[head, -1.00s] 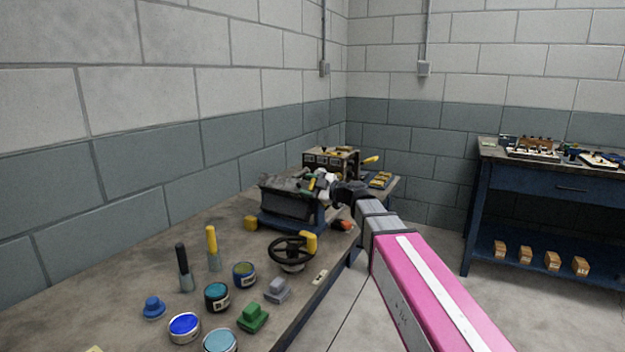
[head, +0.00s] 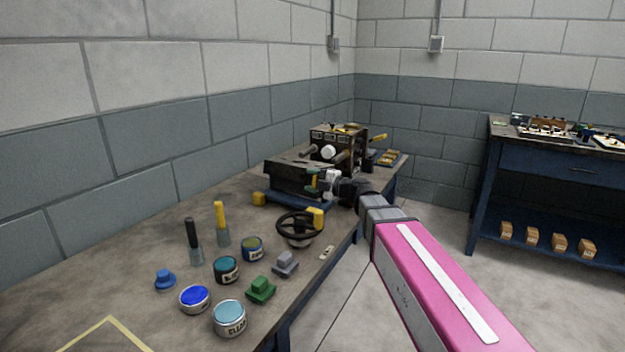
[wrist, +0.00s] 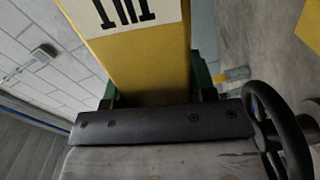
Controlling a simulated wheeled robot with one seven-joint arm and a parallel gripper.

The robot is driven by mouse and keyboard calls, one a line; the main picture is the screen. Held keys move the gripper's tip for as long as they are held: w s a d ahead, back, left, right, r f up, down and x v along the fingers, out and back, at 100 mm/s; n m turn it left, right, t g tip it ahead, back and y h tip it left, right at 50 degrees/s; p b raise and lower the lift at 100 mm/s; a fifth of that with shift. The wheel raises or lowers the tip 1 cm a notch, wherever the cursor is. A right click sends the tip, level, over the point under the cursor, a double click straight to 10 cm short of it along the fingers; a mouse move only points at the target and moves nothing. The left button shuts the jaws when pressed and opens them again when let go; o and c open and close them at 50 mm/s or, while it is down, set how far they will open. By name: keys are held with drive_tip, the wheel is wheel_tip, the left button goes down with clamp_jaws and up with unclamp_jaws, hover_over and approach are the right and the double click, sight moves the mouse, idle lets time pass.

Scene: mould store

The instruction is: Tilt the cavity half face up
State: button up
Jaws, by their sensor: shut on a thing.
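The cavity half (head: 290,180), a dark block, sits in a blue stand at the table's far end. It lies about level with its broad side up; details of that face are too small to tell. My gripper (head: 318,182) is at the block's right end, and its green fingers are shut on a yellow lever. In the wrist view the lever (wrist: 140,60) stands between the green fingers of my gripper (wrist: 157,88), with a white label bearing dark, cut-off lettering. Behind the block, a dark mould half (head: 336,140) shows a white round boss and protruding pins.
A black handwheel (head: 300,227) stands just in front of the stand, close to my arm. Paint tins (head: 194,299), yellow and black handled tools and small blue, green and grey pieces fill the table's near part. A blue bench (head: 560,180) stands at right, with open floor between.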

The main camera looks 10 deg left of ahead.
idle(0.3)
drive_tip(key=o, duration=1.3)
drive_tip(key=v, duration=1.1)
